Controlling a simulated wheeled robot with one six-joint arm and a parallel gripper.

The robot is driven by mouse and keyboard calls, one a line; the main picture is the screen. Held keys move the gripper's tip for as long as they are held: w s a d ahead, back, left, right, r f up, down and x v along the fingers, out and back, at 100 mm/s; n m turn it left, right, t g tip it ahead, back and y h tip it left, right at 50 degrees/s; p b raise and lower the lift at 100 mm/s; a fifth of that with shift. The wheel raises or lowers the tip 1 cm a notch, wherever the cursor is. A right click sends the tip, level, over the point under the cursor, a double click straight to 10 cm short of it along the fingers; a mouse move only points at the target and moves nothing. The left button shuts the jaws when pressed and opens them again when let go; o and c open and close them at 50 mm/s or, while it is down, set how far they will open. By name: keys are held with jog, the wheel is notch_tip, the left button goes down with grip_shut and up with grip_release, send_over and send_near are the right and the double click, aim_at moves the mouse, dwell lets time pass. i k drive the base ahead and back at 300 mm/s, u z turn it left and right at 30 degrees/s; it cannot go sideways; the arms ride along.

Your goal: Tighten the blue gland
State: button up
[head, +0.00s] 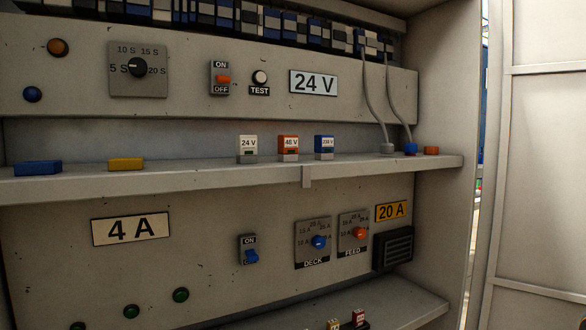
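The blue gland (410,150) sits on the right end of the middle shelf, with a grey cable (394,110) rising from it to the terminal row above. It stands between a grey gland (387,148), which also has a cable, and an orange gland (431,150) with no cable visible. How tight the blue gland is cannot be told at this size. My gripper is not in view.
The shelf (200,168) also holds white, orange and blue modules (288,148), a blue block (38,168) and a yellow block (126,164). A lower panel carries a DECK dial (318,242) and a FEED dial (359,233). The cabinet's side wall (447,100) stands close right of the glands.

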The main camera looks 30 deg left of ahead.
aim_at(410, 149)
jog(key=z, duration=0.8)
jog(key=i, duration=0.85)
jog(key=u, duration=2.25)
